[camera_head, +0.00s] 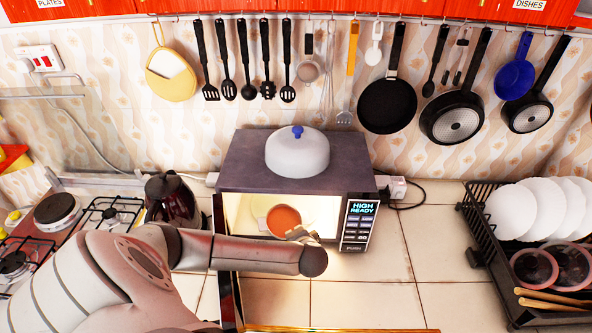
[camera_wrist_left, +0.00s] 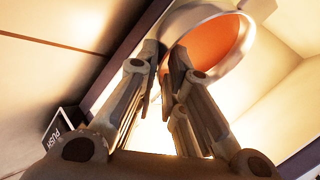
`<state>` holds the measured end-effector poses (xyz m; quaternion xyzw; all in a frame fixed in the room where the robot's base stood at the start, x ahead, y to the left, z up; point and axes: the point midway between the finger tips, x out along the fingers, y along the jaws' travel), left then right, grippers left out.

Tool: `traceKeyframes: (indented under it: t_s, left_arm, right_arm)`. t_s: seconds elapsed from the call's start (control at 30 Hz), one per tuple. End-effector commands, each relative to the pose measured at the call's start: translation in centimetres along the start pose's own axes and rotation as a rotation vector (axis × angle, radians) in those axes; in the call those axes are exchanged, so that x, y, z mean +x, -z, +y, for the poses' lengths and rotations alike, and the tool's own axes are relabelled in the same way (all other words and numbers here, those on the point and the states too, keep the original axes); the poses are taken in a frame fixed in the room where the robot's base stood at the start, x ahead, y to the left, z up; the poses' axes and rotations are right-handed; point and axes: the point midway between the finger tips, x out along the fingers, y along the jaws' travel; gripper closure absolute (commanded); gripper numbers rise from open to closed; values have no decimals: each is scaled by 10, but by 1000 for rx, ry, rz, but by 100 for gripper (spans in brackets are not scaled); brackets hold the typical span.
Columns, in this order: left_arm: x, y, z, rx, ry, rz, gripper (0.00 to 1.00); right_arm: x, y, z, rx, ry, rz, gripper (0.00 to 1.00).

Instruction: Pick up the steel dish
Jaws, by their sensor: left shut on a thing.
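The steel dish (camera_head: 283,221), with orange contents, is inside the lit, open microwave (camera_head: 357,222). In the left wrist view the dish (camera_wrist_left: 208,44) shows its shiny rim and orange inside at the top, tilted in the picture. My left gripper (camera_head: 304,234) reaches in at the microwave's front opening, at the dish's near right side. In the left wrist view its fingers (camera_wrist_left: 164,62) come together on the dish's near rim, shut on it. The fingers hide part of that rim. My right gripper is in neither view.
A white cover with a blue knob (camera_head: 297,155) stands on the microwave. The open door's frame (camera_head: 228,290) extends toward me. A stove (camera_head: 58,212) and dark kettle (camera_head: 172,197) are left, a dish rack (camera_head: 489,255) right. Pans and utensils hang behind.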

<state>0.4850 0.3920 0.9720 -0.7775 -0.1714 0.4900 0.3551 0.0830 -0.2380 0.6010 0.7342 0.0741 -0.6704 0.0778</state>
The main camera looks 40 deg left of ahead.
Motion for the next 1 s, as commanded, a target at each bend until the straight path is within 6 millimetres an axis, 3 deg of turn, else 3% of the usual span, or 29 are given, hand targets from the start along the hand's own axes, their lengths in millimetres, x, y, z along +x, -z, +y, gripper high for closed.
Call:
traceKeyframes:
  t_s: [0.2, 0.23, 0.43, 0.77, 1.0]
  left_arm:
    - [0, 0, -1, 0, 1, 0, 100]
    - [0, 0, -1, 0, 1, 0, 89]
    - [0, 0, 0, 0, 1, 0, 65]
    - [-2, 0, 0, 0, 0, 1, 65]
    - [-27, 0, 1, 1, -3, 3, 65]
  right_arm:
    - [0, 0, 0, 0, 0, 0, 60]
    - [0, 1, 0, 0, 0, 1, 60]
    - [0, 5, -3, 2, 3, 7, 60]
    - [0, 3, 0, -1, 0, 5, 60]
    - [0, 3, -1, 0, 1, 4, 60]
